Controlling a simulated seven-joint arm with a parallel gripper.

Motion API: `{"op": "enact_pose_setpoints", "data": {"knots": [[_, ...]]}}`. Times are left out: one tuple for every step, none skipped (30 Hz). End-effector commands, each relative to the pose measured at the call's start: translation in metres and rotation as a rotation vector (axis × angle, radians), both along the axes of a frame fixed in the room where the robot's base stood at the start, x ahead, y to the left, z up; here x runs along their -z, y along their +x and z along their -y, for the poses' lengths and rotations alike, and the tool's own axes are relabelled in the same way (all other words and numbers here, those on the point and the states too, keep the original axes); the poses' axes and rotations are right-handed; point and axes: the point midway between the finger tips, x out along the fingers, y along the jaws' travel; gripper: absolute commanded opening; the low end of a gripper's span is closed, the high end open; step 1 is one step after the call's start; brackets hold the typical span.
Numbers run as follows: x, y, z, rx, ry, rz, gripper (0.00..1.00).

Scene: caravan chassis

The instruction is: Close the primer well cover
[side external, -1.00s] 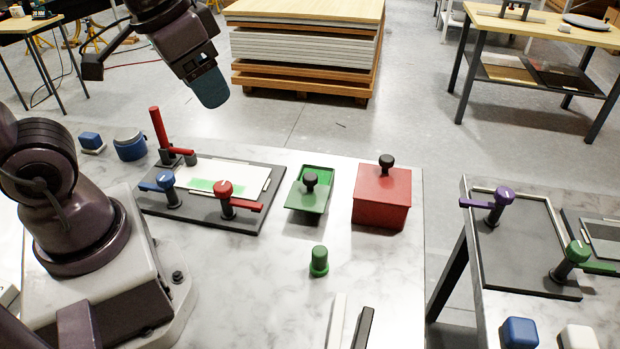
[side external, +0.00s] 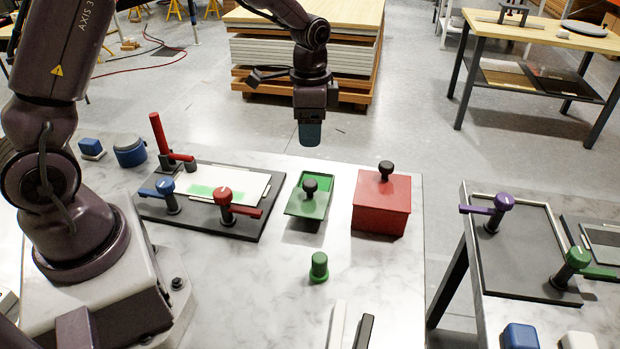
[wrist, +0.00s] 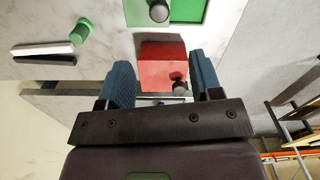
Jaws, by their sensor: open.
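A green well (side external: 319,184) stands on the marble worktop, with bright green showing at its far end. Its green cover (side external: 304,207) with a black knob (side external: 310,186) lies over the near part, so it is partly open. In the wrist view, the bright green opening (wrist: 188,10) and knob (wrist: 159,12) show at the top edge. My gripper (side external: 310,134) hangs fingers down in the air beyond and above the green well, touching nothing. In the wrist view its two blue fingers (wrist: 160,82) are spread apart and empty.
A red box (side external: 381,208) with a black knob stands right of the green well; the wrist view shows it between my fingers. A dark plate (side external: 247,227) with red and blue clamps lies left. A green cylinder (side external: 319,268) stands in front. The worktop between is clear.

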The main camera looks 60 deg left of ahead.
Motion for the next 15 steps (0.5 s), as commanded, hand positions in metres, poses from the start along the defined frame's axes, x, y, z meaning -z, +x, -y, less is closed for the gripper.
{"op": "enact_pose_setpoints", "data": {"knots": [[0.004, 0.0, 0.0, 0.006, 0.0, -0.001, 0.59], [0.006, 0.0, 0.0, 0.007, 0.0, -0.001, 0.59], [0.011, -0.001, 0.0, 0.007, -0.001, -0.003, 0.59], [0.015, -0.001, 0.0, 0.007, -0.001, -0.004, 0.59], [0.02, -0.001, 0.0, 0.007, -0.001, -0.004, 0.59], [0.027, -0.001, 0.0, 0.006, -0.001, -0.006, 0.59], [0.034, -0.001, 0.0, 0.006, -0.001, -0.006, 0.59], [0.04, -0.002, 0.0, 0.006, -0.001, -0.008, 0.59], [0.049, -0.002, 0.001, 0.006, -0.001, -0.008, 0.59], [0.055, -0.002, 0.001, 0.006, -0.001, -0.007, 0.59], [0.062, -0.002, 0.001, 0.006, -0.001, -0.008, 0.59], [0.07, -0.002, 0.001, 0.006, -0.001, -0.006, 0.59], [0.077, -0.002, 0.001, 0.006, -0.001, -0.008, 0.59], [0.083, -0.002, 0.001, 0.005, -0.001, -0.006, 0.59], [0.09, -0.002, 0.001, 0.005, -0.001, -0.006, 0.59]]}}
